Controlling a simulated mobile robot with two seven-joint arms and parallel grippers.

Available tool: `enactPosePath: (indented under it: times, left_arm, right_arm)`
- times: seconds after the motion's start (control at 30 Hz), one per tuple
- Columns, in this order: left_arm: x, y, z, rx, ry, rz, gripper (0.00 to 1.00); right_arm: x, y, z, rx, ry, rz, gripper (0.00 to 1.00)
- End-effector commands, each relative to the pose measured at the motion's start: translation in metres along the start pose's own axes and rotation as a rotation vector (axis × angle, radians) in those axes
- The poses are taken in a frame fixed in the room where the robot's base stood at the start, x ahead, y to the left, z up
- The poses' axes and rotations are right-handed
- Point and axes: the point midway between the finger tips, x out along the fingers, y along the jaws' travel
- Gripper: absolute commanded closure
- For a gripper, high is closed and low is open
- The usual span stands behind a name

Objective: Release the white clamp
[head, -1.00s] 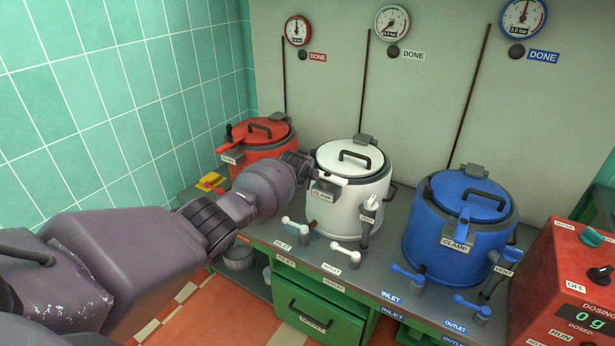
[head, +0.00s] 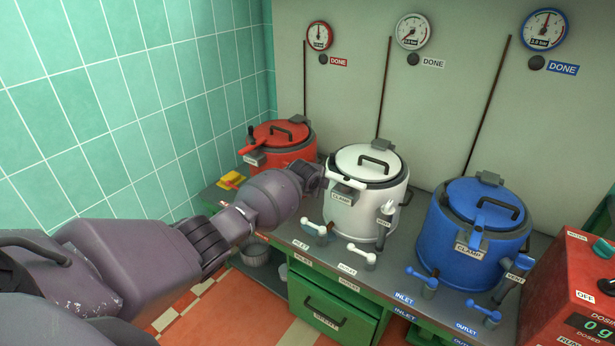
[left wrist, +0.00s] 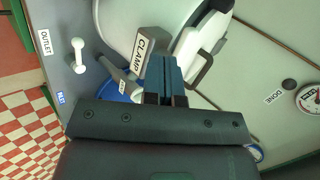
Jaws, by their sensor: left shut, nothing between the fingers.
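The white kettle (head: 368,212) stands in the middle of the bench. Its white clamp (head: 347,183) is a short pale lever at the front left of the lid rim, above the CLAMP label (head: 342,197). My left gripper (head: 318,181) is at the lever's left end; the wrist hides part of this spot, and I cannot tell whether they touch. In the left wrist view my left gripper (left wrist: 162,68) is shut and empty, beside the CLAMP label (left wrist: 146,48) and the white kettle's side (left wrist: 120,25). My right gripper is not in view.
The red kettle (head: 284,158) stands behind my left wrist. The blue kettle (head: 475,240) stands to the right. White valve levers (head: 362,255) stick up along the bench front. A red dosing box (head: 570,300) is at the far right.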

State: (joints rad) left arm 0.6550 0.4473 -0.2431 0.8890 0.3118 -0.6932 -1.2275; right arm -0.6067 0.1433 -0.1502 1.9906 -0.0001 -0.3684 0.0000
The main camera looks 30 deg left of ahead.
Motion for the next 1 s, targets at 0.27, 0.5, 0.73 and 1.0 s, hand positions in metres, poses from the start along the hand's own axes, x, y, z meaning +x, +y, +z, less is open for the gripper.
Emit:
enactPosePath:
  times: [0.27, 0.5, 0.73, 1.0]
  left_arm:
    - [-0.031, 0.001, 0.006, 0.000, 0.000, 0.001, 1.00]
    - [-0.053, 0.001, 0.009, 0.000, 0.000, 0.002, 1.00]
    - [-0.062, 0.001, 0.010, 0.000, 0.000, 0.002, 1.00]
    - [-0.063, 0.001, 0.011, 0.000, 0.000, 0.002, 1.00]
  right_arm:
    - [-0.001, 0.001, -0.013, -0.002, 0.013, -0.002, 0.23]
    - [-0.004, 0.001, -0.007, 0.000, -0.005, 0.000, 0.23]
    - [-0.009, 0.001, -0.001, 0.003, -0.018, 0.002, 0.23]
    - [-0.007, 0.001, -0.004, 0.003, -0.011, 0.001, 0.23]
